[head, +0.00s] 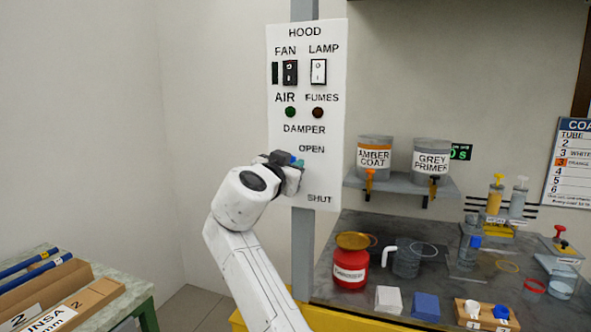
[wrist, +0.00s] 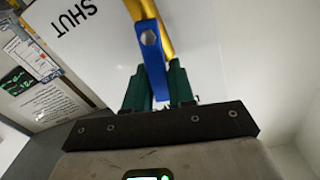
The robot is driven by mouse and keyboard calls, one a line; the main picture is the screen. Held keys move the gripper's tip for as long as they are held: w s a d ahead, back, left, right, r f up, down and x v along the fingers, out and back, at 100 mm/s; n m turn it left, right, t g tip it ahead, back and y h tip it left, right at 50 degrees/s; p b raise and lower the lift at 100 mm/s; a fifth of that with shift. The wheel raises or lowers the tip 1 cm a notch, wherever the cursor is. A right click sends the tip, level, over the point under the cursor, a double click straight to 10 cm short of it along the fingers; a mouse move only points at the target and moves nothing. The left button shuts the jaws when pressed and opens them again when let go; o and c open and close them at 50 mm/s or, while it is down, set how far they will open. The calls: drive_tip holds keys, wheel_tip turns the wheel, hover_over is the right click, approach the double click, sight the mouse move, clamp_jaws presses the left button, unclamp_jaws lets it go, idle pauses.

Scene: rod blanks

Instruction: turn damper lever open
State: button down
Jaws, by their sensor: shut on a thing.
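My gripper (head: 298,163) is at the white hood panel (head: 281,142), just below the OPEN label and well above SHUT. In the wrist view, the dark green fingers of my gripper (wrist: 160,78) are shut on the blue bar's lower end. In the head view, my gripper and wrist hide most of the lever, so its exact angle is unclear.
Fan and lamp switches (head: 318,71) and two indicator lights sit higher on the panel. To the right, a shelf (head: 398,184) holds two paint pots above a cluttered bench (head: 345,232). A table with boxes of rods (head: 65,312) stands at lower left.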

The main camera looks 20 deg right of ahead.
drive_tip(key=shift+w+a+n, duration=0.2)
drive_tip(key=shift+a+n, duration=0.05)
drive_tip(key=shift+n, duration=0.45)
drive_tip(key=shift+w+a+n, duration=0.15)
drive_tip(key=shift+a+n, duration=0.05)
drive_tip(key=shift+n, duration=0.5)
drive_tip(key=c, duration=1)
unclamp_jaws()
drive_tip(key=shift+a, duration=0.1)
drive_tip(key=shift+c, duration=0.2)
drive_tip(key=v, duration=1)
drive_tip(key=shift+s+a+b, duration=0.2)
drive_tip(key=shift+s+b, duration=0.1)
drive_tip(key=shift+b, duration=0.15)
